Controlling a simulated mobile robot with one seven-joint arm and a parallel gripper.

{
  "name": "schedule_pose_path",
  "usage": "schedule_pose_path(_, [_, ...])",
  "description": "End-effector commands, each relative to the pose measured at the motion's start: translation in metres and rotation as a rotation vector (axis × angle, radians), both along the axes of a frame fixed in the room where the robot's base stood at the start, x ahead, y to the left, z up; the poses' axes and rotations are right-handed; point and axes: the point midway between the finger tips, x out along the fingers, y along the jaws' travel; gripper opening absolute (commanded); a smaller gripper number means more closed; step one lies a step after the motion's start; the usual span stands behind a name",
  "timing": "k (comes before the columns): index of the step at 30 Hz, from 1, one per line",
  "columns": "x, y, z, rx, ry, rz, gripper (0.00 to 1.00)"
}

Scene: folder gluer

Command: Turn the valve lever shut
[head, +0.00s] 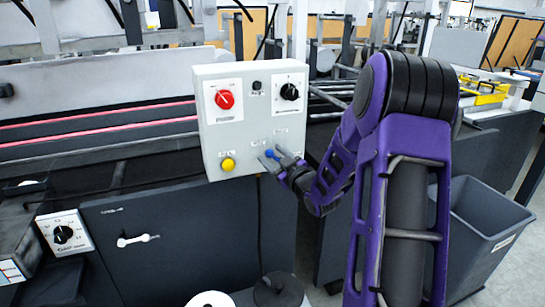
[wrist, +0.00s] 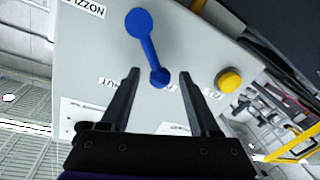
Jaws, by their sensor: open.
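The blue valve lever (wrist: 146,42) is on the front face of a light grey control box (head: 210,135). In the wrist view it runs from a wide round end at the top down to a smaller end lying between my fingertips. In the head view only a small blue part (head: 271,154) shows beside the fingers. My gripper (wrist: 159,75) is open, one finger on each side of the lever's lower end, with a visible gap on both sides. It also shows in the head view (head: 273,160), at the box's lower right. I cannot tell whether a finger touches the lever.
The box also carries a yellow button (head: 228,164), a red knob (head: 225,99) and a black knob (head: 290,91). The yellow button (wrist: 229,80) is close to the right finger in the wrist view. A grey bin (head: 487,225) stands at the right.

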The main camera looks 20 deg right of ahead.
Motion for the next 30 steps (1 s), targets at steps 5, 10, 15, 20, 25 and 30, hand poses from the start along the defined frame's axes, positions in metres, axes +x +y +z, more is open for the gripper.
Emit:
schedule_pose_path(5, [0.0005,0.0003,0.0000,0.000,0.000,0.000,0.62])
schedule_pose_path(10, [0.0003,0.0002,0.0001,0.000,0.000,0.000,0.41])
schedule_pose_path(15, [0.0002,0.0002,0.0001,0.000,-0.001,0.000,0.10])
schedule_pose_path(20, [0.0001,0.0002,0.0001,-0.001,-0.001,0.000,0.00])
schedule_pose_path(25, [0.0000,0.0002,0.0001,-0.001,-0.001,0.000,0.00])
schedule_pose_path(30, [0.0000,0.0002,0.0001,-0.001,-0.001,0.000,0.00])
